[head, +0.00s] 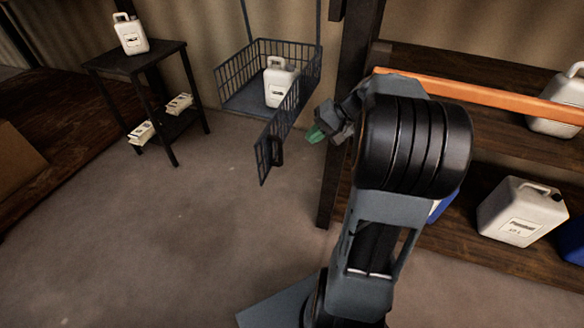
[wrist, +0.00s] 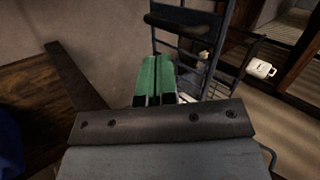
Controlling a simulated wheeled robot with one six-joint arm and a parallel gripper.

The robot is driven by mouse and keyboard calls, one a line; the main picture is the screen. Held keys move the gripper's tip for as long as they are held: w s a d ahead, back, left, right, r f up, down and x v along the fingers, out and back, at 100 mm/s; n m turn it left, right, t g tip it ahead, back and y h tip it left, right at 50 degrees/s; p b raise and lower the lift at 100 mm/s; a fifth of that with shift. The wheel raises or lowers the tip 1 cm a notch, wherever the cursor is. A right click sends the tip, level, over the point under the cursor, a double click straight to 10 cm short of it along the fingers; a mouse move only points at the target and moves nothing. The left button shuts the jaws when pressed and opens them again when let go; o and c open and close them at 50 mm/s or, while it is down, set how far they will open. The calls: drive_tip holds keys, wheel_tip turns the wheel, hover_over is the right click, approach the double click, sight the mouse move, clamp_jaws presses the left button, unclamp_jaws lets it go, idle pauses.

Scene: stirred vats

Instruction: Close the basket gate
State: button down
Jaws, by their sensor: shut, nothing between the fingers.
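The blue-grey wire basket (head: 232,72) hangs from thin posts at the back centre and holds a white jug (head: 279,84). Its mesh gate (head: 264,158) stands open, jutting toward me from the basket's front right, with a dark handle (head: 277,150) on its right face. My gripper (head: 316,134), with green fingers, is shut and empty, to the right of the gate and apart from it in the head view. In the wrist view the green fingers (wrist: 155,80) point toward the gate frame (wrist: 222,50), and a dark bar, apparently the handle (wrist: 180,22), lies beyond the fingertips.
A dark wooden post (head: 347,100) and shelf with white jugs (head: 522,211) and an orange rail (head: 480,93) stand close on the right. A small black table (head: 135,57) with a jug stands at the left. The floor before the basket is clear.

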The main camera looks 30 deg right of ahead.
drive_tip(key=d+f+b+x, duration=0.1)
drive_tip(key=b+x, duration=0.2)
drive_tip(key=x, duration=0.7)
drive_tip(key=shift+w+d+b, duration=0.25)
drive_tip(key=shift+w+b, duration=0.15)
drive_tip(key=shift+t, duration=0.3)
